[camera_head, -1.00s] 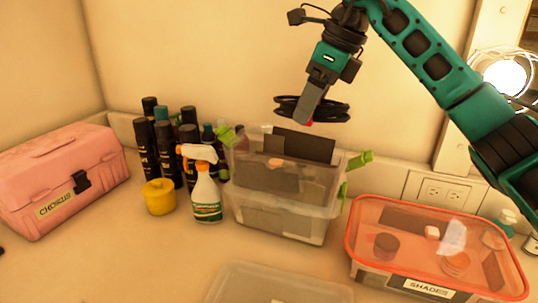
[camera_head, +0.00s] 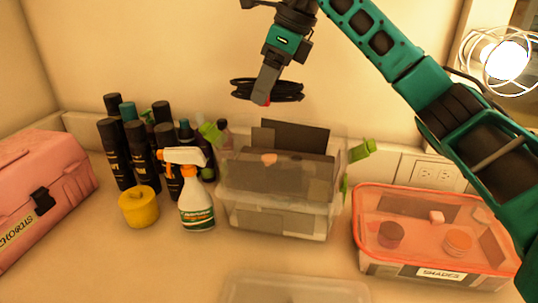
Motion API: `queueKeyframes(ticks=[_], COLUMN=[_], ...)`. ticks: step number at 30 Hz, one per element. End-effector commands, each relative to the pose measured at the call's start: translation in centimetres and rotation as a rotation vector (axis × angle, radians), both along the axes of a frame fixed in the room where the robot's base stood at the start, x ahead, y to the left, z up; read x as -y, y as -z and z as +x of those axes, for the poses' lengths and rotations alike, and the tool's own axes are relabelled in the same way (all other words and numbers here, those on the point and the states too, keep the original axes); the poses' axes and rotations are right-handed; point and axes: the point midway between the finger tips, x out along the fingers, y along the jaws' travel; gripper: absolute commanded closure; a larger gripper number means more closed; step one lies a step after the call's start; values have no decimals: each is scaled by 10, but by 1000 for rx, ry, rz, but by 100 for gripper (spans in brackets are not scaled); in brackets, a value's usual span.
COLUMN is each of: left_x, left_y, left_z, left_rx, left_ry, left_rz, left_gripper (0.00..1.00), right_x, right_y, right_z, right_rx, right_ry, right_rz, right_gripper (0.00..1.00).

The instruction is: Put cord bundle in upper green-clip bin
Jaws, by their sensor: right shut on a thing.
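The cord bundle (camera_head: 285,90) is a coil of black cable. My right gripper (camera_head: 263,98) is shut on it and holds it in the air above the clear bins, near the wall. The upper green-clip bin (camera_head: 320,181) is a clear box with green clips at its left and right, stacked on a lower clear bin (camera_head: 275,219). Dark flat panels and a small orange item show in the upper bin. The upper bin has no lid on it that I can make out. My left gripper is not in view.
A white spray bottle (camera_head: 196,200), a yellow tub (camera_head: 139,208) and several dark bottles (camera_head: 112,152) stand left of the bins. A pink case (camera_head: 50,190) is at far left. A red-rimmed clear box (camera_head: 450,271) stands right. A clear lid (camera_head: 295,288) lies in front.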

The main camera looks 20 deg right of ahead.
Motion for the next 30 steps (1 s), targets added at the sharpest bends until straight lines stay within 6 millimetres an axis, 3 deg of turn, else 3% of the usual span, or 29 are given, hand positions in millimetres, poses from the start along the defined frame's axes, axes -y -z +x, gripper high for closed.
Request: queueKeyframes(ticks=[3, 9, 19, 25, 30], left_x=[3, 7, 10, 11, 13], left_y=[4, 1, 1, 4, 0], left_z=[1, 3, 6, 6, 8], left_rx=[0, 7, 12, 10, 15], left_ry=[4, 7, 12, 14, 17], left_rz=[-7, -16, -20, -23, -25], left_gripper=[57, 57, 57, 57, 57], right_x=[0, 0, 0, 0, 0], right_y=[37, 84, 113, 143, 147], right_z=[-1, 0, 0, 0, 0], right_rx=[-2, 0, 1, 0, 4], right_ry=[0, 1, 0, 1, 0], right_rz=[1, 2, 1, 2, 1], right_gripper=[69, 69, 69, 69, 69])
